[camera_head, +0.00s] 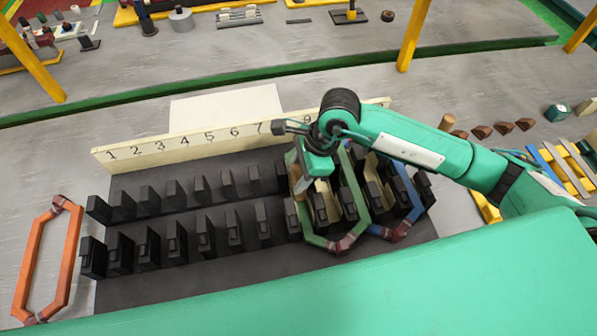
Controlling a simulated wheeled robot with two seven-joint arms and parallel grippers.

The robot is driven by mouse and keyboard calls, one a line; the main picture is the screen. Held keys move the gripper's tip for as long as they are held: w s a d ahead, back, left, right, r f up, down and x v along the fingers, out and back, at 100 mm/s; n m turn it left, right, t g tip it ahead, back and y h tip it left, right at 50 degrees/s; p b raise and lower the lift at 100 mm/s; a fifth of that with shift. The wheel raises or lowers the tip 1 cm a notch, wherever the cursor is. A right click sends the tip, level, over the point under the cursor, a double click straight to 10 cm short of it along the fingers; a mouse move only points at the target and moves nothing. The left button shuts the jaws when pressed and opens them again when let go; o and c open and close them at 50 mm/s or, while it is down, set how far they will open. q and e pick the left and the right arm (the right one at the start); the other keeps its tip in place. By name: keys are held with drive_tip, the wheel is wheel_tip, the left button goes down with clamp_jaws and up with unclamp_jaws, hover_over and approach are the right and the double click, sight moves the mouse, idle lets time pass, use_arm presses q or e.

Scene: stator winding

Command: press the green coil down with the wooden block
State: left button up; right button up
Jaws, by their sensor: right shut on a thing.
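The green coil (357,188) is a six-sided loop with dark red wrapped ends, set around black posts toward the right of the slotted row. My right gripper (303,180) points down over the coil's left side, near its upper left part. It is shut on the wooden block (300,186), of which only a small pale piece shows below the gripper. I cannot tell whether the block touches the coil. The arm hides part of the coil's far end. My left gripper is out of view.
A blue coil (414,212) sits around posts just right of the green one. An orange coil (34,262) lies at the far left. Two rows of black posts (205,232) stand on a dark mat before a numbered board (130,152). Wooden wedges (480,131) lie at right.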

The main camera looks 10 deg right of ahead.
drive_tip(key=shift+f+b, duration=0.2)
drive_tip(key=shift+b, duration=0.15)
idle(0.6)
wheel_tip(320, 180, up, 12)
drive_tip(key=p, duration=0.4)
drive_tip(key=shift+f+p, duration=0.2)
drive_tip(key=shift+p, duration=0.15)
idle(0.4)
